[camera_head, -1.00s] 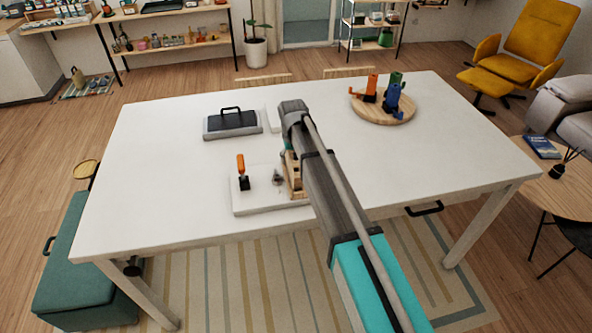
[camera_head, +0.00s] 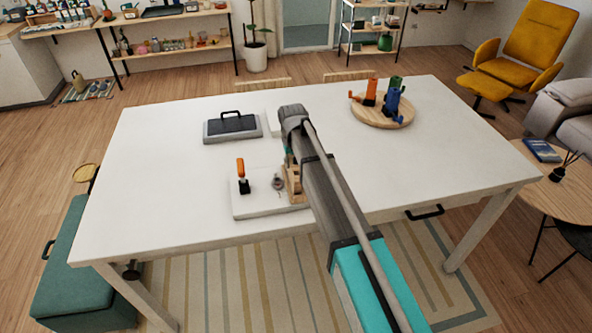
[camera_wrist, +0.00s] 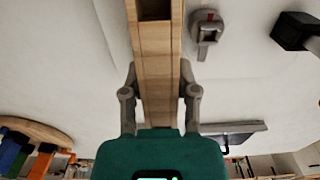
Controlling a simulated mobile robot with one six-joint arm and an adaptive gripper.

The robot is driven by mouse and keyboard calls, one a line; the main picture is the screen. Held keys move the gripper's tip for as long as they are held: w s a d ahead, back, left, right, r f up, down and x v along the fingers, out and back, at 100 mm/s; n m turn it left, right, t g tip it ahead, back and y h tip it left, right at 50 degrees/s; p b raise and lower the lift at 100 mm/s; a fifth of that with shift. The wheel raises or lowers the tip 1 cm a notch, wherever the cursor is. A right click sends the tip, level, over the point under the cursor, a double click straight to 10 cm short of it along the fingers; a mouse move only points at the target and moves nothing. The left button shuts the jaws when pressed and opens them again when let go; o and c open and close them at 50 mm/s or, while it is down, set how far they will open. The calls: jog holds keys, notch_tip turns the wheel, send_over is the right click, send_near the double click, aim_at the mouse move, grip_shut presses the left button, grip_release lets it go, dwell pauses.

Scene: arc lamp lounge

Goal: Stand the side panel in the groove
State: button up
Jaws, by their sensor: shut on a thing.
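A pale wooden piece, which looks like the side panel (camera_wrist: 158,65), runs up the middle of the wrist view between the fingers of my gripper (camera_wrist: 159,88). My gripper is shut on it. A dark rectangular opening shows in the wood at the top of that view. In the head view, wooden parts (camera_head: 293,186) stand at the right end of a white base board (camera_head: 262,206), partly behind my arm. I cannot tell the panel from the other wood there. The groove is not clearly visible, and I cannot tell whether the panel's edge is in it.
An orange-handled clamp (camera_head: 241,174) and a small grey fitting (camera_head: 278,184) are on the base board. A grey tray with a black handle (camera_head: 232,131) lies behind. A round wooden board (camera_head: 366,118) with orange, green and blue clamps stands at the back right. The table's left side is clear.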

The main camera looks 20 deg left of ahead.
grip_shut()
jog(key=shift+r, duration=0.2)
notch_tip(320, 180, up, 10)
jog(key=p, duration=1)
jog(key=shift+f, duration=0.2)
dwell(0.4)
